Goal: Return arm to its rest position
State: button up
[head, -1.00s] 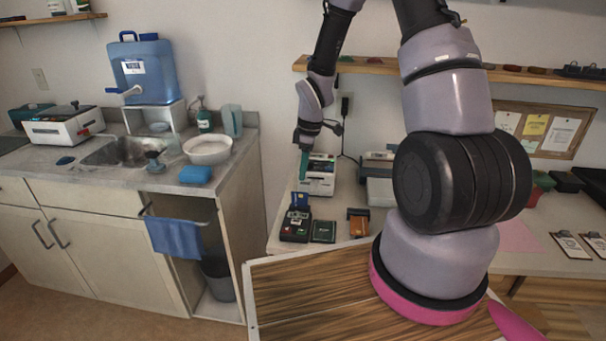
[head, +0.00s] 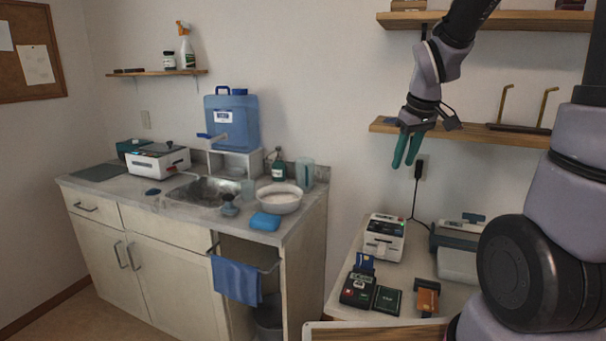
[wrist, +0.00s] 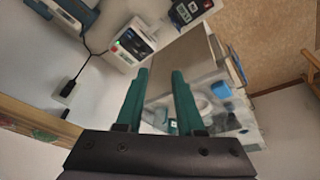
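My gripper (head: 407,150) is raised in front of the wall in the head view, above the side table and clear of everything on it. Its two green fingers point down and stand a little apart, with nothing between them. In the wrist view my gripper (wrist: 160,85) also shows both fingers apart and empty. My arm comes down from the top right of the head view.
A table (head: 345,300) below holds a white device (head: 384,238), a card terminal (head: 358,288) and other items. A shelf (head: 470,132) is close by the gripper. The sink counter (head: 120,187) with a blue water jug (head: 232,122) is at left.

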jog(key=s+r+m+t+y, duration=0.1)
jog(key=s+r+m+t, duration=0.2)
jog(key=s+r+m, duration=0.5)
jog(key=s+r, duration=0.4)
jog(key=s, duration=0.3)
jog(key=shift+d+r+m, duration=0.2)
jog(key=shift+r+m, duration=0.1)
jog(key=shift+r, duration=0.1)
